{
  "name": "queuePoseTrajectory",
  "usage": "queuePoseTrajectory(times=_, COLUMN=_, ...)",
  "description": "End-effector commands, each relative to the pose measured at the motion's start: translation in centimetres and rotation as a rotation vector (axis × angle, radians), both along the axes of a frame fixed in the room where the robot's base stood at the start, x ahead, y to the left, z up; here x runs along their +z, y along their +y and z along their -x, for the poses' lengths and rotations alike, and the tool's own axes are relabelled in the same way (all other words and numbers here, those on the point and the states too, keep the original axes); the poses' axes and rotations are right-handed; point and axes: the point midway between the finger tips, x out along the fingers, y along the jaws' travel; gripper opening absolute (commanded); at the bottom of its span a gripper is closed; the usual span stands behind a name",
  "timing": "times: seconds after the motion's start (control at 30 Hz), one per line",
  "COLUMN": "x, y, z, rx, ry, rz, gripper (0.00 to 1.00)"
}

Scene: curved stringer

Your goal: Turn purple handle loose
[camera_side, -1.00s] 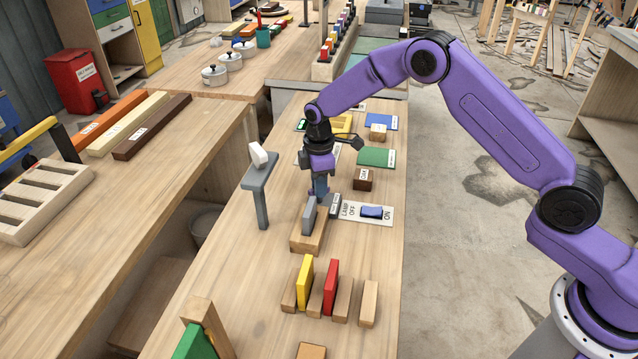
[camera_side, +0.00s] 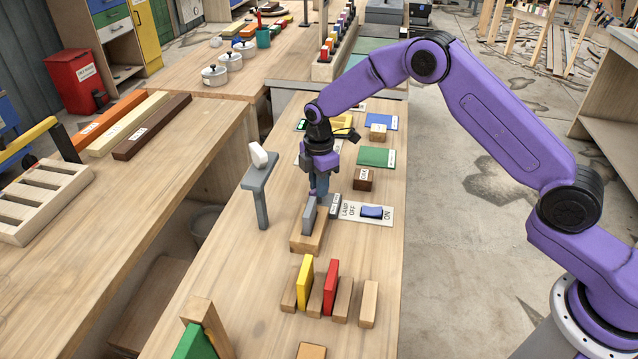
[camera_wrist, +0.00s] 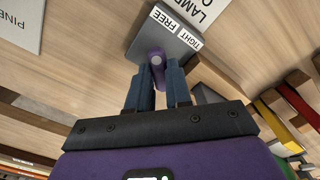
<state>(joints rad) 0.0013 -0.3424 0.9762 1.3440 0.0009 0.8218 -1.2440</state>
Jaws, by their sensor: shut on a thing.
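The purple handle (camera_wrist: 157,56) shows in the wrist view as a short rod with a round pale end. It stands against a grey plate (camera_wrist: 160,34) labelled TIGHT and FREE. My gripper (camera_wrist: 160,76) is shut on the handle, with its blue fingers on either side of it. In the side view my gripper (camera_side: 318,194) points down just behind the upright grey plate (camera_side: 309,214), which stands on a wooden block (camera_side: 308,240). My fingers mostly hide the handle there. I cannot tell the handle's exact angle against the labels.
A lamp switch plate (camera_side: 352,211) with a blue rocker (camera_side: 372,212) lies close on the right. A grey stand (camera_side: 260,188) bearing a white block rises on the left. Yellow (camera_side: 304,282) and red (camera_side: 330,286) upright pieces stand in front.

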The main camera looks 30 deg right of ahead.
Motion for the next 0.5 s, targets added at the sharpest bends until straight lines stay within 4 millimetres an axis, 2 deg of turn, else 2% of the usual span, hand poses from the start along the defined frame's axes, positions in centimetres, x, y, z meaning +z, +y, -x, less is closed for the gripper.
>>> queuePoseTrajectory(times=0.1, x=0.10, y=0.07, z=-0.05, rx=0.005, ry=-0.003, rz=0.000, gripper=0.00)
queuePoseTrajectory(times=0.13, x=0.10, y=0.08, z=-0.05, rx=0.005, ry=-0.003, rz=0.000, gripper=0.29)
queuePoseTrajectory(times=0.2, x=0.08, y=0.07, z=-0.04, rx=0.004, ry=-0.002, rz=0.000, gripper=0.45)
queuePoseTrajectory(times=0.5, x=0.15, y=0.04, z=-0.02, rx=0.002, ry=-0.001, rz=0.000, gripper=0.45)
